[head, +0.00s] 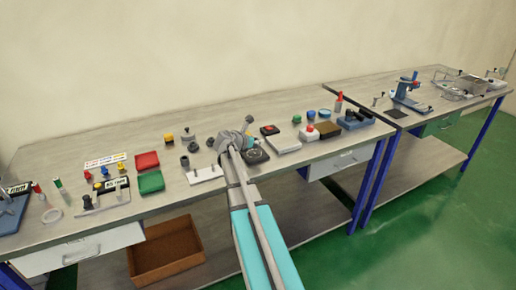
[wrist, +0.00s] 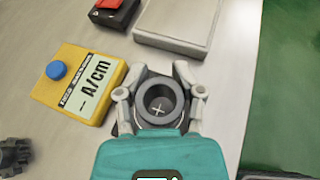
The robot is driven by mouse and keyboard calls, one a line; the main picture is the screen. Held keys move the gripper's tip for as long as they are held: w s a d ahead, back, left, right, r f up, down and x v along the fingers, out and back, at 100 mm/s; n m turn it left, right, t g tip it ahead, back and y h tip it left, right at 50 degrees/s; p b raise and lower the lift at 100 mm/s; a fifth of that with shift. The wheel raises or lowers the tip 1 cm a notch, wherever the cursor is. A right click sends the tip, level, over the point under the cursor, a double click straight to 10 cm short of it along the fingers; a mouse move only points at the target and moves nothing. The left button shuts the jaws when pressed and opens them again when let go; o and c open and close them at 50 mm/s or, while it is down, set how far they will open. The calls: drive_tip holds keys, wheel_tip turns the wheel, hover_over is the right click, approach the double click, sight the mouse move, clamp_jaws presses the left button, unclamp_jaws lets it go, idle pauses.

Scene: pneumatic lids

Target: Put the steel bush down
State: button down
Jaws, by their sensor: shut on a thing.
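The steel bush (wrist: 160,103) is a dark grey ring with an open bore, and a pale cross mark shows through the bore in the wrist view. My gripper (wrist: 160,98) is shut on it, with one grey finger on each side. Something dark shows at the lower left of the bush, mostly hidden. I cannot tell whether the bush touches what is below it. In the head view my gripper (head: 254,152) is low over the near bench, by its front edge, and the bush cannot be made out there.
A yellow meter (wrist: 79,83) with a blue knob lies left of the bush. A black box with a red top (wrist: 110,10) and a pale block (wrist: 178,27) lie beyond. A dark toothed part (wrist: 14,157) is at lower left. The bench edge is close on the right.

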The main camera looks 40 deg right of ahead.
sight(257, 152)
drive_tip(key=shift+w+d+f+b, duration=0.15)
drive_tip(key=shift+f+b, duration=0.3)
drive_tip(key=shift+w+d+f+b, duration=0.15)
drive_tip(key=shift+f+b, duration=0.25)
drive_tip(key=shift+f, duration=0.05)
drive_tip(key=shift+f+b, duration=1.1)
drive_tip(key=shift+f, duration=0.1)
drive_tip(key=shift+c, duration=1)
unclamp_jaws()
drive_tip(key=shift+r, duration=0.2)
drive_tip(key=shift+s+a+r, duration=0.1)
drive_tip(key=shift+a, duration=0.2)
drive_tip(key=p+v, duration=0.4)
drive_tip(key=v, duration=0.7)
drive_tip(key=shift+a+p, duration=0.25)
drive_tip(key=shift+p, duration=0.15)
